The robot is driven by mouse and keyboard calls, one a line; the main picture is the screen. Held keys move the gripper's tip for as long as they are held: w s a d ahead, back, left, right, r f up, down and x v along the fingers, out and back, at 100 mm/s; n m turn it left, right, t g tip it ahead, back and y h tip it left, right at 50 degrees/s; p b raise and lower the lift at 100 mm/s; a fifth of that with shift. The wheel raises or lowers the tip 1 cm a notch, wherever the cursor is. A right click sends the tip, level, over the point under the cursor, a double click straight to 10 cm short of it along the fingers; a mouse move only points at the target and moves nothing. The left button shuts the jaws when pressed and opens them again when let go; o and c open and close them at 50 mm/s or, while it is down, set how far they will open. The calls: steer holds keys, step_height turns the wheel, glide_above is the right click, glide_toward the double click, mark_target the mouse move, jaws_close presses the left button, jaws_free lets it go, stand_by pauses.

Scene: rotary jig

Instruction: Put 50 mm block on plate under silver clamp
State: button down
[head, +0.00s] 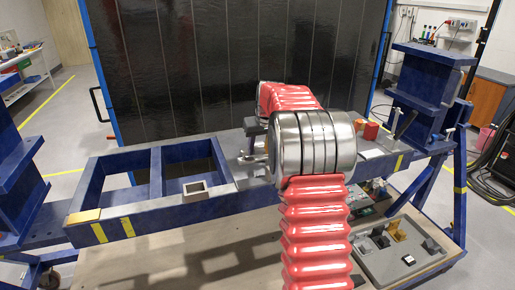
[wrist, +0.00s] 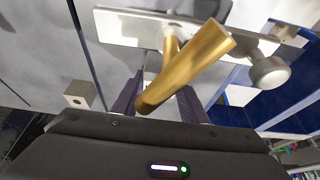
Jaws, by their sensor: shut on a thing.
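In the wrist view my gripper (wrist: 158,103) shows two dark fingers, shut on the lower end of a gold bar (wrist: 190,68). The bar slants up to the right, and a second gold piece shows behind it. I cannot tell whether this is part of a clamp or the 50 mm block. A pale grey plate (wrist: 125,27) lies beyond, with a silver knob (wrist: 268,72) at its right. In the head view my arm hides the gripper; a silver part (head: 250,158) shows left of it. I cannot identify the silver clamp for sure.
A pale hollow block (head: 195,190) sits on the blue frame (head: 128,228); a similar block (wrist: 83,94) shows in the wrist view. A red block (head: 370,131) stands right of my arm. A grey tray (head: 385,265) holds several small parts at lower right. A dark panel stands behind.

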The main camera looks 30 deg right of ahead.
steer(key=c, duration=1.1)
jaws_free()
steer(key=shift+f, duration=0.1)
steer(key=v, duration=1.2)
